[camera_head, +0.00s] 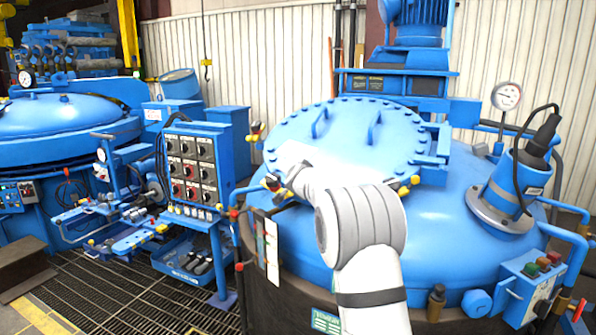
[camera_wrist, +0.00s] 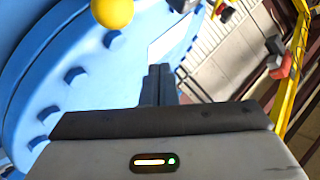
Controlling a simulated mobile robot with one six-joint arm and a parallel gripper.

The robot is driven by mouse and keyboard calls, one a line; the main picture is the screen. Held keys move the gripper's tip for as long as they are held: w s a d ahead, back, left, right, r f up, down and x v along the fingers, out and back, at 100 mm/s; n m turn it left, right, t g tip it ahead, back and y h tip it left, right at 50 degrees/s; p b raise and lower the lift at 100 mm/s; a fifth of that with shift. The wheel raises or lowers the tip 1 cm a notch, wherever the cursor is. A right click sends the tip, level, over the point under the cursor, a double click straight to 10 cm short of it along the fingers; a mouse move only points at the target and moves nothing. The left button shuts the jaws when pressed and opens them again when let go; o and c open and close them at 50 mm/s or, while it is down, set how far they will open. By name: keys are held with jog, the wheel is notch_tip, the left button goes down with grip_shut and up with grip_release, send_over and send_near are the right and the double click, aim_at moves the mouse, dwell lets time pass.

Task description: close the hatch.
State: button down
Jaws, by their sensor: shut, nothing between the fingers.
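The hatch is a round blue lid (camera_head: 345,128) with bolts around its rim and two blue handles on top. It lies over the top of the large blue vessel (camera_head: 440,240) in the head view; I cannot tell whether it is fully seated. In the wrist view, a blue bolted rim (camera_wrist: 60,95) fills the left side. My gripper (camera_head: 283,187) is at the lid's near left edge, partly hidden by my arm. Its fingers (camera_wrist: 160,84) are shut and empty beside the rim. I cannot tell whether they touch it. A yellow knob (camera_wrist: 112,12) is just beyond them.
A control panel (camera_head: 193,168) with dials stands to the left. A pressure gauge (camera_head: 507,96) and a flanged blue fitting (camera_head: 515,185) with a cable are on the vessel's right. A blue motor (camera_head: 420,20) rises behind. Grated floor (camera_head: 130,290) lies at lower left.

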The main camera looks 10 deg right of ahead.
jog(key=s+a+r+n+g+y, duration=0.1)
jog(key=s+a+r+n, duration=0.15)
jog(key=s, duration=0.35)
jog(key=s+a+r+n+g+y+p, duration=0.1)
jog(key=s+a, duration=0.3)
jog(key=s, duration=0.3)
jog(key=s+a+r+n+y, duration=0.1)
jog(key=s+a+y, duration=0.15)
jog(key=s, duration=0.35)
jog(key=s+d+f+n+g, duration=0.1)
jog(key=s+f, duration=0.4)
jog(key=s, duration=0.7)
jog(key=s+f+n+g+h, duration=0.1)
jog(key=s+f+g, duration=0.4)
jog(key=s, duration=0.8)
jog(key=s+d+f+n+g+h, duration=0.1)
jog(key=s+f+n+g, duration=0.2)
jog(key=s, duration=1)
notch_tip(320, 180, down, 2)
jog(key=shift+d+f+n+g, duration=0.1)
jog(key=shift+d+n+g, duration=0.25)
jog(key=shift+g, duration=0.25)
jog(key=shift+a, duration=0.1)
